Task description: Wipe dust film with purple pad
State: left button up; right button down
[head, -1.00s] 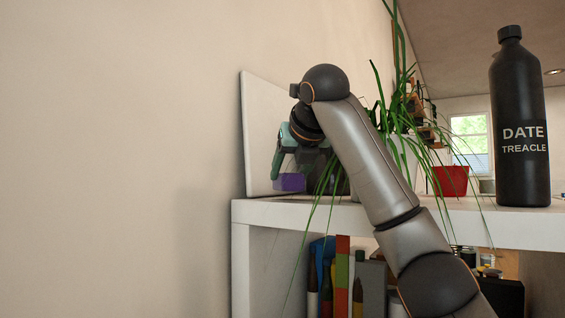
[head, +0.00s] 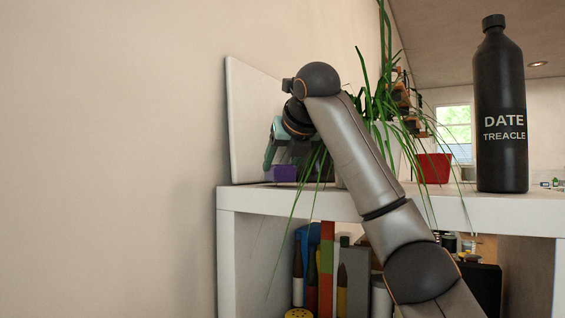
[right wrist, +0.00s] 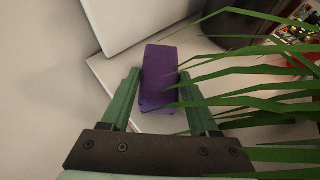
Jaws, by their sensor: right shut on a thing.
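The purple pad (head: 285,173) is low between the fingers of my right gripper (head: 278,157), at the left end of the white shelf top. In the right wrist view the pad (right wrist: 160,75) sits between the two green fingers of the right gripper (right wrist: 159,72), which is shut on it. The pad is at or just above the shelf surface; I cannot tell whether it touches. No dust film can be made out on the visible shelf top (right wrist: 117,82). My left gripper is not in view.
A white panel (head: 245,115) stands upright at the shelf's left end. A plant (head: 380,110) hangs long leaves beside the gripper and across the wrist view. A red pot (head: 433,168) and a black bottle (head: 501,120) stand further right.

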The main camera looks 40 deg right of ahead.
jog(key=shift+f+b, duration=0.35)
jog(key=shift+f, duration=0.3)
jog(key=shift+a, duration=0.1)
